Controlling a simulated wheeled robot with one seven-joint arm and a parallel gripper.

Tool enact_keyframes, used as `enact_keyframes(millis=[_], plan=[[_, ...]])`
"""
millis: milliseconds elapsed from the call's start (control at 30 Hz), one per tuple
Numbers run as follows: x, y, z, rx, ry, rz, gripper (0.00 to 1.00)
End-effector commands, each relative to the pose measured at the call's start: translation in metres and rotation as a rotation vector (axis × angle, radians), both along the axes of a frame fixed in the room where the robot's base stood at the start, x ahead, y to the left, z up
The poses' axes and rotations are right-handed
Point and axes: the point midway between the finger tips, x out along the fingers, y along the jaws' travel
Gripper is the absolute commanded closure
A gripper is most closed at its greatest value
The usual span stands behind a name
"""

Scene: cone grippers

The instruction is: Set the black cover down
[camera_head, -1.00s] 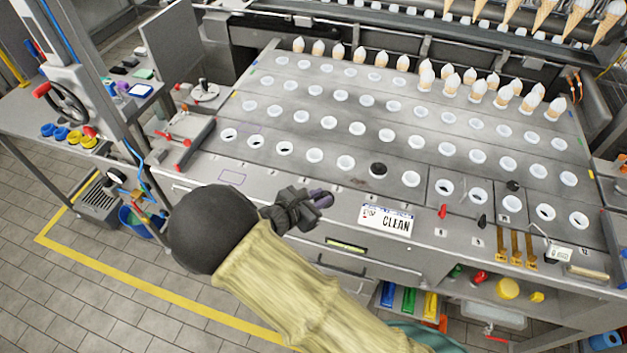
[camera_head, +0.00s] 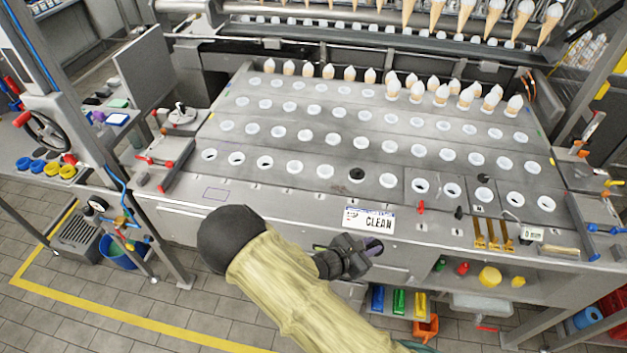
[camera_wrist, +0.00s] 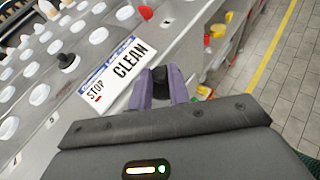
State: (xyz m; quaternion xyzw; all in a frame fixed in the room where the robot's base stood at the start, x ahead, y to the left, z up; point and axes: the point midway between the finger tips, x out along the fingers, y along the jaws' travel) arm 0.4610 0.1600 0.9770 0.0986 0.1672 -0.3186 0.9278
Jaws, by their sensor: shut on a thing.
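My gripper (camera_head: 374,246) is in front of the worktop's front edge, just below and beside the STOP CLEAN plate (camera_head: 369,219). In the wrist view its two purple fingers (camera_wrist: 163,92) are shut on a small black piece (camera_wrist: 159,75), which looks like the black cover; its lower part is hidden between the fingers. In the head view the held piece cannot be made out. Another black cover-like piece (camera_head: 356,175) sits at a hole in the front row of the worktop. It also shows in the wrist view (camera_wrist: 66,62), left of the plate.
The worktop (camera_head: 300,180) has rows of white-rimmed holes, with several white-topped cones (camera_head: 440,95) at the back. A small black knob (camera_head: 459,212), a red one (camera_head: 421,207) and brass strips (camera_head: 494,234) lie along the front right. The front strip left of the plate is mostly bare.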

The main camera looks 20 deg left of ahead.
Motion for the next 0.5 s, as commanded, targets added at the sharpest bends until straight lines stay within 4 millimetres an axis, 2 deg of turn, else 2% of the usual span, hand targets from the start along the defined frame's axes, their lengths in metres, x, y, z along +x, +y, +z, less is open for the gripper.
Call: enact_keyframes(millis=[33, 100, 233, 333, 400, 500], plan=[[0.001, -0.024, -0.009, -0.009, 0.004, -0.036, 1.00], [0.003, -0.057, -0.021, -0.011, 0.005, -0.089, 1.00], [0.002, -0.116, -0.046, -0.009, 0.009, -0.184, 1.00], [0.001, -0.144, -0.059, -0.004, 0.010, -0.228, 1.00], [0.000, -0.155, -0.064, 0.001, 0.011, -0.246, 1.00], [-0.001, -0.161, -0.066, 0.002, 0.011, -0.254, 1.00]])
